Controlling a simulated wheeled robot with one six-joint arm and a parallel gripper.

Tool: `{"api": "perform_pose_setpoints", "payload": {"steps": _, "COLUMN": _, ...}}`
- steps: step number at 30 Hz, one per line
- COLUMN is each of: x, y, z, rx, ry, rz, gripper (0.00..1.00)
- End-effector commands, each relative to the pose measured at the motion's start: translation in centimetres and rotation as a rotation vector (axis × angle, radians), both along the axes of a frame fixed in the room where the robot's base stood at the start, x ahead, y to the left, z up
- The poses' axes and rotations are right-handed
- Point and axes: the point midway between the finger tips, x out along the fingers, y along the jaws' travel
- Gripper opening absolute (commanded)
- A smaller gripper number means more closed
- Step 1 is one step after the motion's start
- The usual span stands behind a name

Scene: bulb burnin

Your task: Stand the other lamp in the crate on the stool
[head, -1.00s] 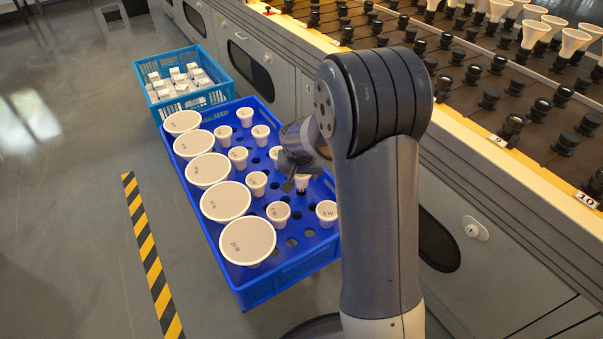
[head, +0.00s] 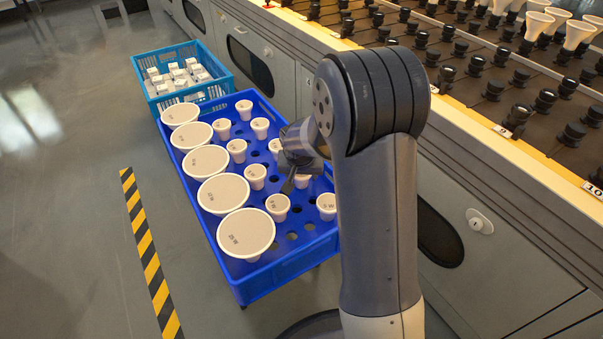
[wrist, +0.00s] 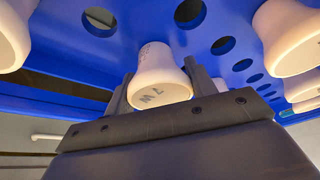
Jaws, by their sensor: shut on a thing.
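The blue crate (head: 290,268) holds two sizes of white lamps: a row of wide ones (head: 246,232) along its left side and several small ones (head: 278,206) to the right. Its floor has round holes. My gripper (head: 299,184) is down among the small lamps at the crate's right side. In the wrist view its fingers (wrist: 157,88) are shut on a small white lamp (wrist: 160,75) marked "7 W", its narrow end towards the blue floor (wrist: 190,40). I cannot tell whether that end sits in a hole. The stool is not clearly visible under the crate.
A lighter blue crate (head: 222,87) with small white boxes stands behind. A long bench (head: 480,175) with rows of black sockets and some lamps runs along the right. Striped tape (head: 152,265) marks the floor at left, with open floor beyond it.

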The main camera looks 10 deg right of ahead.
Motion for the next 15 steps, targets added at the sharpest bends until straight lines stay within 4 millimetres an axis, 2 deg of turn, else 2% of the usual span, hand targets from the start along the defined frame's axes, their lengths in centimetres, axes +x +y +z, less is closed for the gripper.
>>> {"api": "perform_pose_setpoints", "payload": {"steps": 2, "x": 0.0, "y": 0.0, "z": -0.39, "rx": 0.0, "ry": 0.0, "rz": 0.0, "gripper": 0.3}}
{"api": "perform_pose_setpoints", "payload": {"steps": 3, "x": 0.0, "y": 0.0, "z": -0.25, "rx": 0.0, "ry": 0.0, "rz": 0.0, "gripper": 0.55}}
{"api": "perform_pose_setpoints", "payload": {"steps": 11, "x": 0.0, "y": 0.0, "z": -0.21, "rx": 0.0, "ry": 0.0, "rz": 0.0, "gripper": 0.77}}
{"api": "perform_pose_setpoints", "payload": {"steps": 15, "x": 0.0, "y": 0.0, "z": -0.21, "rx": 0.0, "ry": 0.0, "rz": 0.0, "gripper": 0.78}}
